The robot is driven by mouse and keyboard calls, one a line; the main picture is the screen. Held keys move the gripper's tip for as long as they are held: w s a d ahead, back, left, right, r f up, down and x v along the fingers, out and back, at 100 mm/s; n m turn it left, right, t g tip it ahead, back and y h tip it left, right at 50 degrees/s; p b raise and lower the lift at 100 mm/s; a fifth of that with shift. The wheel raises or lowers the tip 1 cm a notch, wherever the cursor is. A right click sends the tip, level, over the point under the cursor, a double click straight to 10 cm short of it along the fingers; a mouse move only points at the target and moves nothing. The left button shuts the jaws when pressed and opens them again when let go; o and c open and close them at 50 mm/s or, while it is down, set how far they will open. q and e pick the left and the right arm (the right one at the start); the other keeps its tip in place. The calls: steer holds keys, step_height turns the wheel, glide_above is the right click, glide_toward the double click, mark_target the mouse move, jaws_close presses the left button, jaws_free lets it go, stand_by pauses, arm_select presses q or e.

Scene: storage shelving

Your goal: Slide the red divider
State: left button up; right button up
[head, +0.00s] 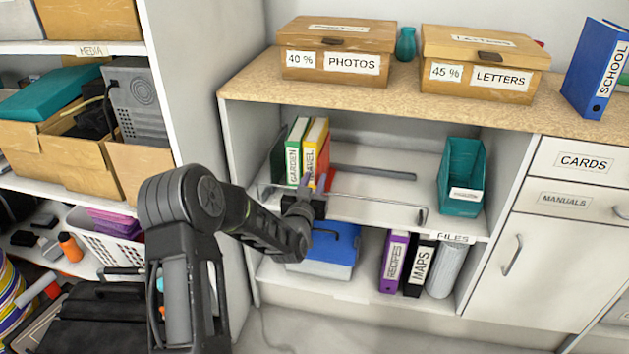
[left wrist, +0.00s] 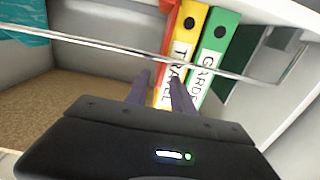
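The red divider (head: 326,168) stands upright on the upper cubby shelf, against the right side of the yellow TRAVEL binder (head: 314,150). In the left wrist view, the red divider (left wrist: 170,42) shows as a narrow strip beside the TRAVEL binder (left wrist: 188,40). My left gripper (head: 313,180) is at the shelf front, just before the binder and divider. Its purple fingers (left wrist: 158,78) are apart, with the lower part of the divider seen between or behind them. I cannot tell whether they touch it. My right gripper is not in view.
A clear guard rail (head: 360,203) runs along the shelf front. A green GARDEN binder (head: 296,150) stands left of TRAVEL. A grey bar (head: 375,173) lies on the shelf; a teal bin (head: 461,175) stands at right. The shelf between divider and bin is otherwise clear.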

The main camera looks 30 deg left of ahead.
arm_select(q)
steer(key=shift+w+a, duration=0.1)
steer(key=shift+w, duration=0.25)
jaws_close()
stand_by(1.2)
